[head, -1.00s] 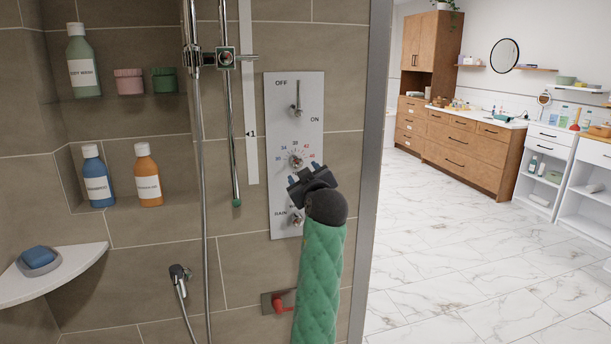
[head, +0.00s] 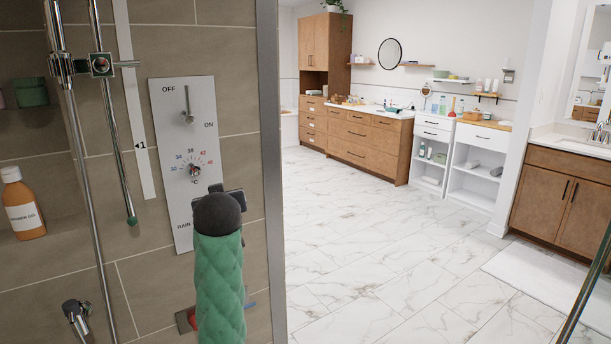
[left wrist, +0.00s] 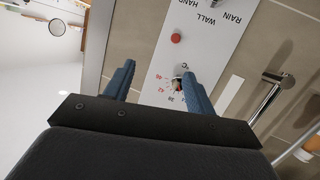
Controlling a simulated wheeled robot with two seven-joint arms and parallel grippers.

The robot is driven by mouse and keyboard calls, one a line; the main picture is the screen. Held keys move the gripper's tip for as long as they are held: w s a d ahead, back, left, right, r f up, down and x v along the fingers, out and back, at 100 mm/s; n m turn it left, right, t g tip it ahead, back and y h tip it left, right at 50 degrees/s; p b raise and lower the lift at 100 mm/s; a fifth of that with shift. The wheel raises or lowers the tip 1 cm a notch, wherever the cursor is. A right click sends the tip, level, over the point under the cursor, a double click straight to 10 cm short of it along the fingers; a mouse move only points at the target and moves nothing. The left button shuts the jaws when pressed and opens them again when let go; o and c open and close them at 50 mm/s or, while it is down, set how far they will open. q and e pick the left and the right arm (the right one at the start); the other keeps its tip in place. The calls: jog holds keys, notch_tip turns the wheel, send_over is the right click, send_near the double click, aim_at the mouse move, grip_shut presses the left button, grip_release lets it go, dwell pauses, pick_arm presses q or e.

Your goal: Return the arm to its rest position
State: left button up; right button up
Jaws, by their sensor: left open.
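My left arm, in a green quilted sleeve, comes up from the bottom of the head view, with its left gripper (head: 232,192) in front of the grey shower panel (head: 181,130). The dark wrist hides most of the gripper and the panel's lower right part. In the left wrist view the blue fingers of the left gripper (left wrist: 158,82) are apart with nothing held between them. The panel (left wrist: 190,50) shows upside down beyond them, with the temperature dial (head: 195,169) near the right finger. The lever (head: 187,104) sits between OFF and ON labels. My right gripper is out of view.
A chrome shower rail (head: 112,130) and hose stand left of the panel. An orange bottle (head: 22,205) is in the wall niche. A metal edge strip (head: 270,170) ends the tiled wall. The marble floor (head: 390,240) to the right is open, with wooden cabinets (head: 362,138) behind.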

pick_arm(q)
jog(key=s+d+f+m+g+h+p, duration=0.2)
jog(key=s+d+f+m+g+h, duration=0.1)
jog(key=s+f, duration=0.8)
jog(key=s+d+f+m+g+h+p, duration=0.2)
jog(key=s+d+f+m+g+h, duration=0.15)
jog(key=s+f, duration=0.75)
jog(key=s+f+g+p, duration=0.2)
jog(key=s+f+g, duration=0.1)
jog(key=s+f, duration=0.7)
jog(key=s+f+g+y+p, duration=0.1)
jog(key=s+f+g+p, duration=0.1)
jog(key=s+f, duration=0.8)
jog(key=s+g, duration=0.1)
jog(key=s, duration=0.5)
jog(key=shift+s, duration=0.3)
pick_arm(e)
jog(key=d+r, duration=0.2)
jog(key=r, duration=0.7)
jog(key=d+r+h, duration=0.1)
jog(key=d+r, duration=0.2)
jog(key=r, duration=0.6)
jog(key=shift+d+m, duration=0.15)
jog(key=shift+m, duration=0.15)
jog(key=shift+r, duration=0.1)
pick_arm(q)
jog(key=shift+o, duration=0.2)
jog(key=shift+r, duration=0.1)
